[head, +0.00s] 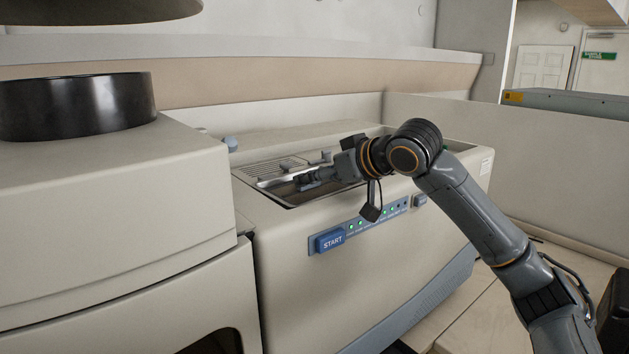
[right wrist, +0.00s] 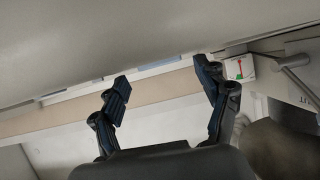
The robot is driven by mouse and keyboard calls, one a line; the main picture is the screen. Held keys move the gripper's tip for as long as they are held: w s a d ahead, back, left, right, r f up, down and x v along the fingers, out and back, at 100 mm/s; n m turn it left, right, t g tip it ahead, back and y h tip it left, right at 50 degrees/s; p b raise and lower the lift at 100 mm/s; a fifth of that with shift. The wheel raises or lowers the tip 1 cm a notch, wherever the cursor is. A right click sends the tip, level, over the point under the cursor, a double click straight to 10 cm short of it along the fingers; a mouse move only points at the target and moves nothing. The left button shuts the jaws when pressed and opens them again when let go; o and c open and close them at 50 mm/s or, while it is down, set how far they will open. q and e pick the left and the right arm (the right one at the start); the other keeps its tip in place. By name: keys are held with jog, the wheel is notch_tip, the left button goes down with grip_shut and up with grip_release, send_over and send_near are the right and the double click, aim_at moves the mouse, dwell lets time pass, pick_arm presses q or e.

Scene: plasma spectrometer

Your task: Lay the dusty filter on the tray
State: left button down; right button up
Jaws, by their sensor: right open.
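My right gripper (head: 305,181) reaches in from the right over the recess in the top of the beige instrument (head: 285,235). In the right wrist view its two fingers (right wrist: 161,74) are spread, with nothing between them. A pale, thin, flat piece (head: 272,182) shows by the fingertips in the recess; I cannot tell whether it is the dusty filter or part of the instrument. A slatted grille (head: 262,169) lies just behind it. I cannot make out a tray in either view. My left gripper is out of view.
A blue START button (head: 331,240) and a row of lit green lights are on the instrument's front. A larger beige housing (head: 110,220) with a black cylinder (head: 78,105) stands at the left. A low wall (head: 560,150) runs behind, with bare bench (head: 490,320) at lower right.

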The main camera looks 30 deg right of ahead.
jog(key=b+v, duration=0.2)
jog(key=v, duration=0.6)
jog(key=shift+s, duration=0.45)
jog(key=shift+s+d+r, duration=0.1)
jog(key=shift+s+r, duration=0.25)
jog(key=shift+s, duration=0.2)
